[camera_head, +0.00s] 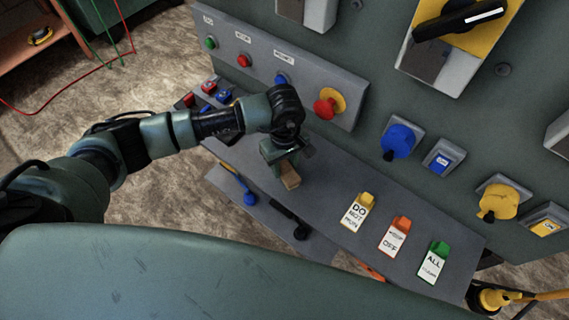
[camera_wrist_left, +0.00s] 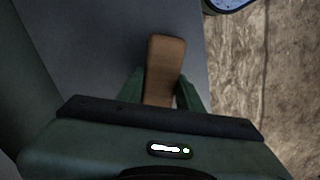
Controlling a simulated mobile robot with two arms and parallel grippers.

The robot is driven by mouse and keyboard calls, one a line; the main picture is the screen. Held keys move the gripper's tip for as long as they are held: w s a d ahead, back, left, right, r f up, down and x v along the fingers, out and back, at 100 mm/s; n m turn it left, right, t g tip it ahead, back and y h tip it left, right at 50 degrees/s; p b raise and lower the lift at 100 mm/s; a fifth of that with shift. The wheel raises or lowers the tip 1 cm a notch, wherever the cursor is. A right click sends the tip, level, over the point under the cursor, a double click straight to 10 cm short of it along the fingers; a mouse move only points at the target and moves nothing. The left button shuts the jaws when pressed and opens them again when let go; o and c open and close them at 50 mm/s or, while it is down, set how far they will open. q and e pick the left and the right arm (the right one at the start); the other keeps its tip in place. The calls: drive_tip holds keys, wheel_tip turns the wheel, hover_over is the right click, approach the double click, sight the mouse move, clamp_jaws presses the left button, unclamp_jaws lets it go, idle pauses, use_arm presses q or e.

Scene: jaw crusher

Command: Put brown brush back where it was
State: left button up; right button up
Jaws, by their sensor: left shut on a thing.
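My left gripper (camera_head: 287,165) is over the left part of the grey shelf below the control panel. It is shut on the brown brush (camera_head: 290,180), whose lower end sticks out below the fingers. In the left wrist view the brown brush (camera_wrist_left: 165,62) shows as a tan wooden block between the two green fingers (camera_wrist_left: 161,92), over the grey shelf (camera_wrist_left: 105,40). I cannot tell whether it touches the shelf. Its bristles do not show. My right gripper is not in view.
Yellow, orange and green tags (camera_head: 396,236) lie on the shelf's right part. A red knob (camera_head: 329,103) sticks out of the panel near my gripper.

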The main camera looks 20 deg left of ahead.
sight(284, 165)
use_arm(q)
drive_tip(key=o, duration=1.2)
wheel_tip(284, 165, up, 12)
drive_tip(key=b, duration=0.2)
